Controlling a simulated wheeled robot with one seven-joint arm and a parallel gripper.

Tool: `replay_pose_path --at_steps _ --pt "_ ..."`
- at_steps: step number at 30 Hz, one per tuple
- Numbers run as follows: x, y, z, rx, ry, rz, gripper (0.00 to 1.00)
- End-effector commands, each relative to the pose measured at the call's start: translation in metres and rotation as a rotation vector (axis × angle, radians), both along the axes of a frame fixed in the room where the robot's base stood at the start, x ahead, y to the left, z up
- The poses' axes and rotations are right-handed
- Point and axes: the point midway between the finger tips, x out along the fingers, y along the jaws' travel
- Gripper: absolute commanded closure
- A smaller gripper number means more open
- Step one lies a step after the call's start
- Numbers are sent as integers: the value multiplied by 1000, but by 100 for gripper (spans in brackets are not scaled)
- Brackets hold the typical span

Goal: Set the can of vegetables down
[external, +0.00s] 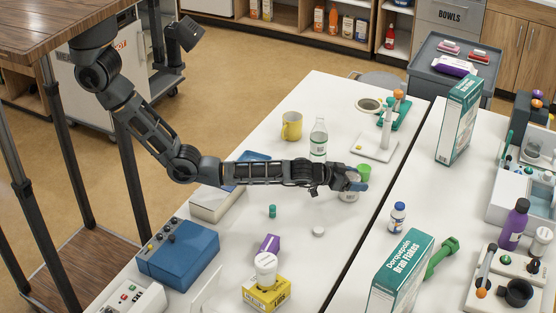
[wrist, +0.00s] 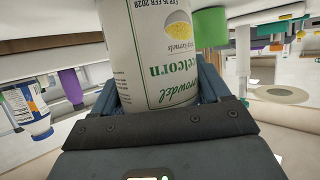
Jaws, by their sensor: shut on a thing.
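The can of vegetables (wrist: 160,50) is white with green sweetcorn lettering and a yellow kernel picture; it fills the middle of the wrist view, its print upside down there. My gripper (wrist: 160,88) is shut on it, with a dark finger on each side. In the external view my gripper (external: 354,184) is low over the right part of the white table (external: 330,255), near its edge by the gap. The can (external: 349,196) shows only partly below the fingers there. I cannot tell whether its base touches the table.
A green cup (external: 364,171) stands close behind my gripper; a clear bottle (external: 318,140) and yellow mug (external: 292,126) stand farther back. A white round lid (external: 318,231) lies in front. Across the gap are a pill bottle (external: 397,218) and cereal box (external: 401,275).

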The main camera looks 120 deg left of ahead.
Motion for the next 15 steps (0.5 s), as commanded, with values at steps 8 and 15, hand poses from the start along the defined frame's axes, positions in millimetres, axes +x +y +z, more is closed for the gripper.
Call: replay_pose_path --at_steps 8,15 --pt "1 0 -2 1 -3 -1 69" --pt "0 0 -2 0 0 0 6"
